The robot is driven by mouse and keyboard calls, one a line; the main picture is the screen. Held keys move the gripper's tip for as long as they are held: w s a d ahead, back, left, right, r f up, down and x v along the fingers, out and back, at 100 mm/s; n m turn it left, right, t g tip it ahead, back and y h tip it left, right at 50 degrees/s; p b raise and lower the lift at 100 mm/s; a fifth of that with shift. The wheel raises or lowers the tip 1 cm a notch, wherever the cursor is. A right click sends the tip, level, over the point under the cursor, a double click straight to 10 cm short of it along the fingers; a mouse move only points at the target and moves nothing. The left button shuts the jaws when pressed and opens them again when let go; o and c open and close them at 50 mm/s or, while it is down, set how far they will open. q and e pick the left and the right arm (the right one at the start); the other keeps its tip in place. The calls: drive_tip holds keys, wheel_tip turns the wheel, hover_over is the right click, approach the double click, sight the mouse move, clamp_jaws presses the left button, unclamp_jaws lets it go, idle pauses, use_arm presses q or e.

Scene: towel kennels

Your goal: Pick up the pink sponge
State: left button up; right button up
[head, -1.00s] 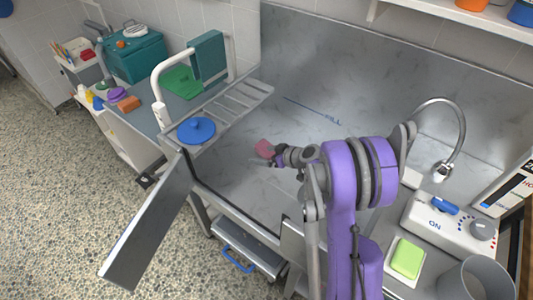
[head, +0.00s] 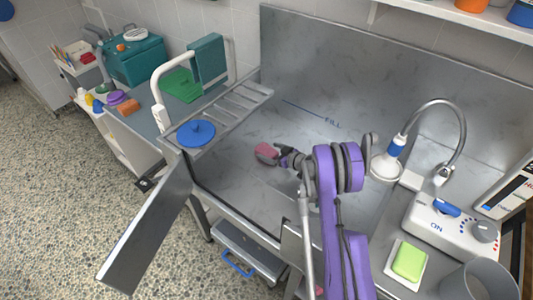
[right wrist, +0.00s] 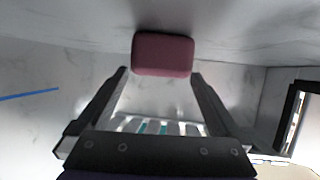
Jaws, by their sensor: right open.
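The pink sponge (head: 266,151) lies on the floor of the grey metal tub (head: 235,174). In the right wrist view the sponge (right wrist: 163,54) is a dark pink rounded block just beyond the fingertips, roughly centred between them. My right gripper (head: 272,156) is at the sponge in the head view, its fingers partly overlapping it there. In the right wrist view the right gripper (right wrist: 160,73) has its two fingers spread apart with nothing held. Whether a fingertip touches the sponge I cannot tell. My left gripper does not show.
A slatted rack with a blue lid (head: 196,133) is at the tub's left end. An open metal door (head: 150,225) hangs at the front left. A faucet (head: 447,140), a control box (head: 450,218) and a green sponge (head: 409,261) are at right.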

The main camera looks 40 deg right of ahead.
sight(268, 150)
drive_tip(key=shift+x, duration=1.5)
drive_tip(key=c, duration=1.2)
